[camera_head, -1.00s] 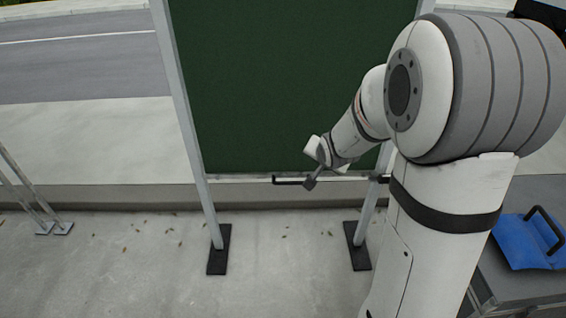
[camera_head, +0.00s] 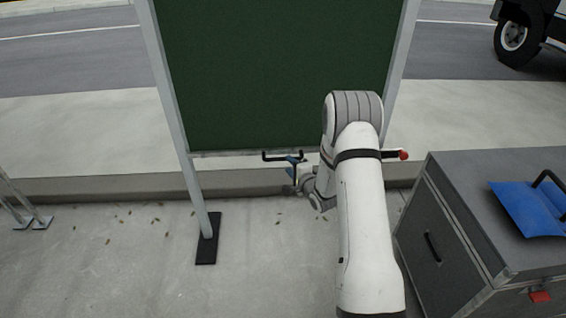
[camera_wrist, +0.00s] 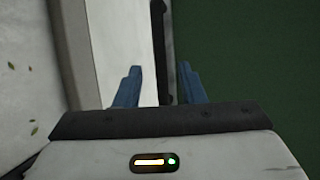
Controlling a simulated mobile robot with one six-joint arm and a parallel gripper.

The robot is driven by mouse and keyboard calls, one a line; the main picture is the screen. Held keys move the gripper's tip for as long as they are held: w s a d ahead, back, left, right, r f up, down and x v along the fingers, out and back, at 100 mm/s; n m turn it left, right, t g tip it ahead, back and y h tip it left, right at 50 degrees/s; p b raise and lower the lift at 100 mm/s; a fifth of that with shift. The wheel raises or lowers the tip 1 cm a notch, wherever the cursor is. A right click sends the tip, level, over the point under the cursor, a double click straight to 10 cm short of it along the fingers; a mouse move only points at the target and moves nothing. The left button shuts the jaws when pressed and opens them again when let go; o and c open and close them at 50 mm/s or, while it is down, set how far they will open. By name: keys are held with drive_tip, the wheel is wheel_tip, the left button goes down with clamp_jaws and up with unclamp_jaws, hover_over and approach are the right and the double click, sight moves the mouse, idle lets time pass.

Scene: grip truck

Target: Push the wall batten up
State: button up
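A dark green panel (camera_head: 270,75) hangs between two pale posts, with a light strip (camera_head: 225,153) along its bottom edge that may be the batten. A black bar with upturned ends (camera_head: 272,158) sits at this edge. My gripper (camera_head: 295,161) is at the bar's right part, below the panel. In the wrist view, the blue fingers of my gripper (camera_wrist: 160,76) are apart. A dark bar (camera_wrist: 159,40) runs between them in the picture, with gaps on both sides; contact cannot be told. The green panel (camera_wrist: 250,60) fills the right side.
A red-tipped handle (camera_head: 403,155) shows right of my arm. A grey cabinet (camera_head: 450,225) with a blue item (camera_head: 525,208) on top stands at the right. The left post's black foot (camera_head: 207,240) rests on the pavement. A low kerb (camera_head: 110,184) runs behind.

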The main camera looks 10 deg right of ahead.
sight(284, 160)
drive_tip(key=b+x, duration=0.1)
drive_tip(key=x, duration=0.5)
drive_tip(key=shift+a+f, duration=0.1)
drive_tip(key=shift+c, duration=0.3)
clamp_jaws()
